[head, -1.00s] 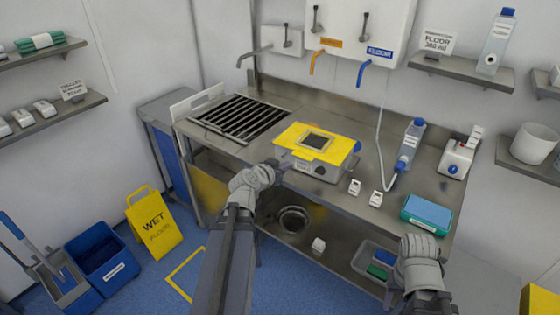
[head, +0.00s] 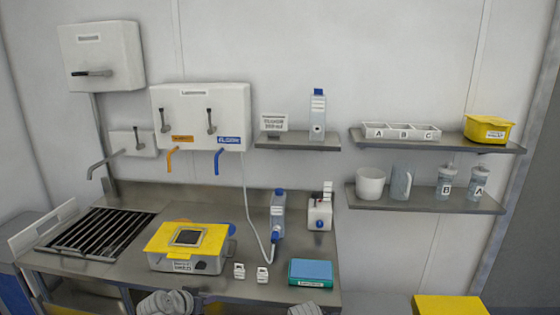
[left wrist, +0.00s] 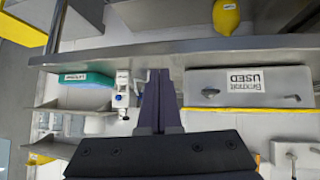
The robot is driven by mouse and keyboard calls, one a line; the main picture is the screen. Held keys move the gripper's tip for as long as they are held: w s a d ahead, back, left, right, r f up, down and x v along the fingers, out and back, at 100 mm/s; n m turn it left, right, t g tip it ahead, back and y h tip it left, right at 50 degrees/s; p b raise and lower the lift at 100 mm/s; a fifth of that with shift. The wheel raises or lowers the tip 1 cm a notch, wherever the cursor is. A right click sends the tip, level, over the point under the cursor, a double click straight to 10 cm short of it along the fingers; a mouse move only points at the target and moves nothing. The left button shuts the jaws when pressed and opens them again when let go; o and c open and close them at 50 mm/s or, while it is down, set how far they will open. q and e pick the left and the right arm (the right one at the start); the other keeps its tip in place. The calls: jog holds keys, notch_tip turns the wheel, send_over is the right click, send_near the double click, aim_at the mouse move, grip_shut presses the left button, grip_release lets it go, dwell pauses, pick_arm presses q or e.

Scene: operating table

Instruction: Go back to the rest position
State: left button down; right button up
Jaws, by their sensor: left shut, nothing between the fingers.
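My left gripper (left wrist: 160,75) shows in the left wrist view as two dark fingers pressed together, with nothing between them. In the head view only a rounded grey part of my left arm shows at the bottom edge, left of centre, in front of the counter (head: 90,271). A similar grey part of my right arm shows at the bottom edge farther right. The right gripper itself is below the picture.
The counter holds a grey device under a yellow frame (head: 160,242), a blue-capped bottle (head: 278,212), two small white pieces and a teal box (head: 311,272). Wall shelves (head: 425,206) hold cups, bottles and a yellow tub (head: 488,130). A panel labelled USED (left wrist: 210,90) shows in the left wrist view.

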pick_arm(q)
jog(key=s+d+f+g+y+p, duration=0.1)
jog(key=s+d+g, duration=0.3)
jog(key=s+d, duration=0.4)
jog(key=s+d+f+m+g+y+p, duration=0.1)
jog(key=s+d+f+g+y+p, duration=0.1)
jog(key=s+d+g, duration=0.3)
jog(key=s+d+y, duration=0.1)
jog(key=s+d, duration=0.2)
jog(key=s, duration=0.1)
jog(key=shift+d+f+g+y, duration=0.15)
jog(key=shift+f+g+y, duration=0.15)
jog(key=shift+f+y, duration=0.1)
dwell(0.6)
